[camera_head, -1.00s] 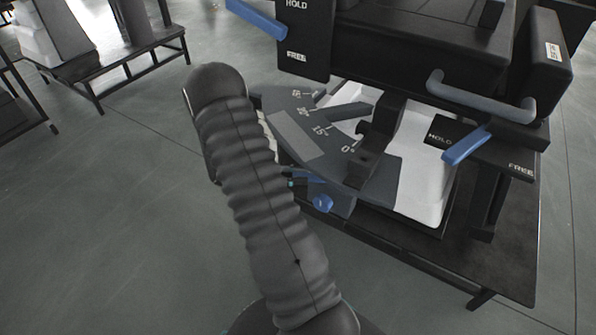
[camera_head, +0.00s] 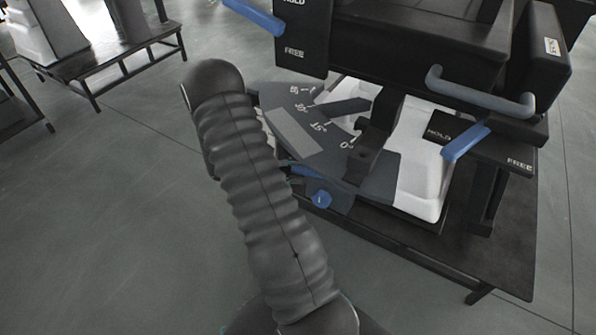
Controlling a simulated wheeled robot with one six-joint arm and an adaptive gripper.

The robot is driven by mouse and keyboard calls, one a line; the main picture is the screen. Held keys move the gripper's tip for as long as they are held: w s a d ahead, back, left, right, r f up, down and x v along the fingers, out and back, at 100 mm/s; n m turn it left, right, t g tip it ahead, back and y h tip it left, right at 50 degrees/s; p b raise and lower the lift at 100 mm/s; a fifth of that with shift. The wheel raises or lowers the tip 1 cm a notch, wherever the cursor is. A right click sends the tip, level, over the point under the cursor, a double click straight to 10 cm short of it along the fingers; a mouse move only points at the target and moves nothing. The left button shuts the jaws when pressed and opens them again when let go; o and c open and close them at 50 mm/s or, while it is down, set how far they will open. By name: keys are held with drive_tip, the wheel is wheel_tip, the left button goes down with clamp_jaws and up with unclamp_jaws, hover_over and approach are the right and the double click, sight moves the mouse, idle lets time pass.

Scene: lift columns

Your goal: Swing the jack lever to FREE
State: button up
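Two blue levers could be the jack lever, and I cannot tell which it is. One blue lever (camera_head: 255,17) sticks out left from a dark plate (camera_head: 303,40), near its HOLD mark, with FREE lower down. The other blue lever (camera_head: 466,142) lies on a dark label plate (camera_head: 490,150), beside HOLD and apart from FREE at the right end. My dark ribbed arm crosses the middle of the view.
An angle scale (camera_head: 300,125) marked in degrees sits below the upper dark block (camera_head: 420,50). A grey handle (camera_head: 480,95) juts out at the right. White housing (camera_head: 425,165) rests on a dark table (camera_head: 510,240).

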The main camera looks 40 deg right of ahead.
drive_tip(key=v, duration=1.2)
idle(0.3)
drive_tip(key=s+a+f+m+t+y, duration=0.3)
drive_tip(key=s+a+f+y, duration=0.1)
drive_tip(key=s+a+y, duration=0.15)
drive_tip(key=s+a+r+m+t+y+p, duration=0.1)
drive_tip(key=s+a+r+t, duration=0.3)
drive_tip(key=r, duration=0.6)
drive_tip(key=s+a+r+m+t+y+p, duration=0.2)
drive_tip(key=s+a+r+t, duration=0.3)
drive_tip(key=r, duration=0.6)
drive_tip(key=s+a+r+m+t+y+p, duration=0.1)
drive_tip(key=s+a+r+t, duration=0.4)
drive_tip(key=r, duration=0.6)
drive_tip(key=shift+a+m+t+y+p, duration=0.35)
drive_tip(key=shift+m+t+y, duration=0.35)
drive_tip(key=shift+t+y, duration=0.45)
